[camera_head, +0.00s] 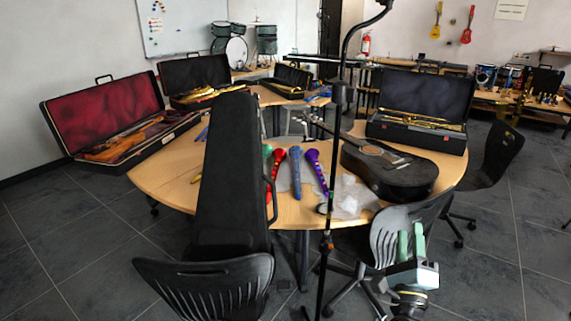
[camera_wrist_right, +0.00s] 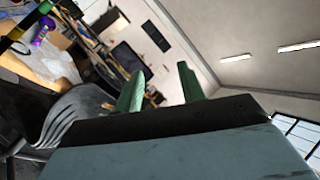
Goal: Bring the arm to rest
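My right gripper (camera_head: 411,242) is at the lower right in the head view, in front of a dark chair and short of the table. Its two green fingers point up and stand apart with nothing between them. In the right wrist view the same gripper (camera_wrist_right: 160,88) shows both green fingers spread, with the wall and far shelves behind them. It touches nothing that I can see. My left gripper is not in either view.
Grey floor is open at far left and right.

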